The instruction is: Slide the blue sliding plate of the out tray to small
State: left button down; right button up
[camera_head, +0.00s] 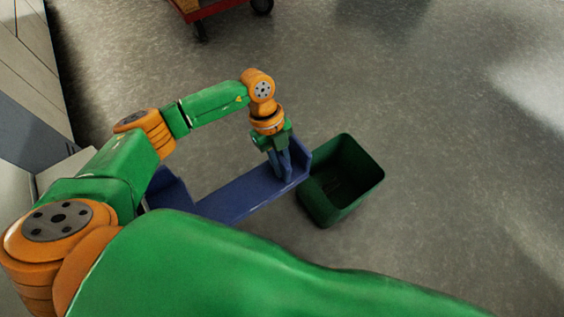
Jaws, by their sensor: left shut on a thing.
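The blue out tray (240,197) runs from the lower left up toward the middle of the view. It has a raised block (168,187) at its left end and an upright blue wall (301,156) at its right end. My left gripper (282,165) points down at the right end of the tray, just left of that wall. It is shut on a blue upright part there, which looks like the sliding plate; the fingers and that part are hard to tell apart. My arm hides part of the tray's left end. My right gripper is out of view.
A dark green open bin (343,181) stands right beside the tray's right end. A red cart (215,8) with black wheels is at the top. Grey cabinets (35,110) line the left edge. The grey floor (450,180) at right is clear.

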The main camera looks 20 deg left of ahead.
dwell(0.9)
pick_arm(q)
jog(key=s+a+p, duration=0.1)
jog(key=s+a+r+p, duration=0.1)
jog(key=p, duration=0.1)
jog(key=shift+s, duration=0.1)
jog(key=s+a+p, duration=0.3)
jog(key=s, duration=0.1)
jog(key=shift+s+f+p, duration=0.1)
jog(key=shift+f+p, duration=0.15)
jog(key=shift+p, duration=0.05)
jog(key=shift+s+a+f, duration=0.1)
jog(key=shift+s+a, duration=0.15)
jog(key=shift+f, duration=0.15)
jog(key=c, duration=0.8)
grip_release()
jog(key=shift+s, duration=0.1)
jog(key=shift+a, duration=0.1)
jog(key=v, duration=0.7)
jog(key=shift+p, duration=0.45)
